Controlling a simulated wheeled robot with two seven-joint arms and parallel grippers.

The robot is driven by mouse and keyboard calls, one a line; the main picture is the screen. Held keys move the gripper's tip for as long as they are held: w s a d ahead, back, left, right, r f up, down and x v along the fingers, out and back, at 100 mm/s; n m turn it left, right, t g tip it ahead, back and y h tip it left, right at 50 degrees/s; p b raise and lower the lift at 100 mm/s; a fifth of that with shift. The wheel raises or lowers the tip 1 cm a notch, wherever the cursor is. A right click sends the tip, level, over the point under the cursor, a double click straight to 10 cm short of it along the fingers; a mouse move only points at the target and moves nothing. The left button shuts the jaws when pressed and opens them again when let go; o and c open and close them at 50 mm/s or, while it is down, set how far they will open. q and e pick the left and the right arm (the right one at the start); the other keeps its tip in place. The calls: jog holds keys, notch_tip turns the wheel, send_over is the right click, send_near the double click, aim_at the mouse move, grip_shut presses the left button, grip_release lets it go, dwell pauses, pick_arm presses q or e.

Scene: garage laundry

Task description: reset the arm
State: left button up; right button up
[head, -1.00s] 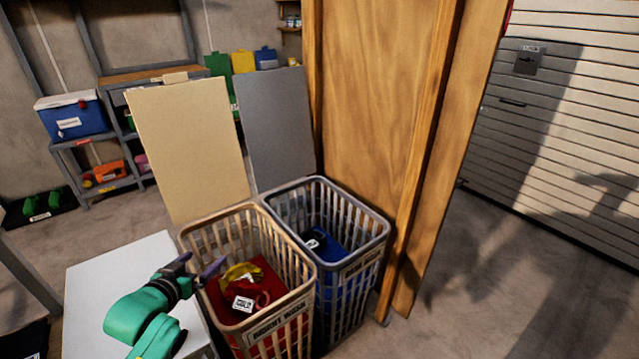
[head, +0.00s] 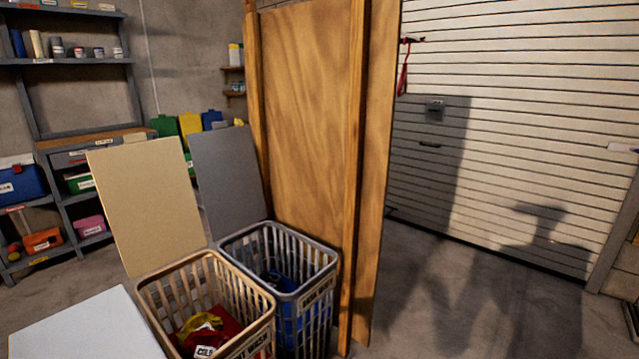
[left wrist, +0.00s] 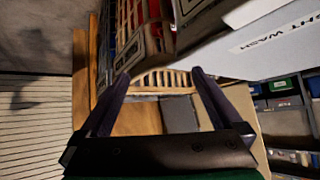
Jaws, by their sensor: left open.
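My left gripper (left wrist: 155,95) shows in the left wrist view, open and with nothing between its fingers. The left wrist view is turned, with the baskets at its top. The left arm is out of the head view. A beige basket (head: 262,312) with its lid raised holds red and yellow cloth (head: 203,327) with a white tag in the head view. A grey basket (head: 327,272) beside it, lid also raised, holds blue items (head: 287,283). My right gripper is in neither view.
A white surface (head: 85,330) stands left of the beige basket. A wooden panel (head: 305,125) stands upright behind the grey basket. Shelves (head: 75,145) with boxes line the left wall. Open floor (head: 450,300) lies to the right, before a slatted shutter door (head: 500,130).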

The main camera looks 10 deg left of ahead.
pick_arm(q)
jog(key=s+d+f+m+g+h, duration=0.1)
jog(key=s+d+f+g, duration=0.15)
jog(key=s+d, duration=0.3)
jog(key=s+d+f+m+g+h, duration=0.1)
jog(key=s+d+m+g, duration=0.1)
jog(key=s+d+g, duration=0.4)
notch_tip(320, 180, down, 21)
jog(key=t, duration=0.1)
jog(key=s+a+f+g, duration=0.1)
jog(key=s+a+f, duration=0.2)
jog(key=s+f, duration=1.4)
notch_tip(320, 180, up, 13)
jog(key=s+p, duration=0.1)
jog(key=p, duration=1.1)
jog(key=shift+d+r+y, duration=0.15)
jog(key=shift+d+y, duration=0.05)
jog(key=shift+y, duration=0.1)
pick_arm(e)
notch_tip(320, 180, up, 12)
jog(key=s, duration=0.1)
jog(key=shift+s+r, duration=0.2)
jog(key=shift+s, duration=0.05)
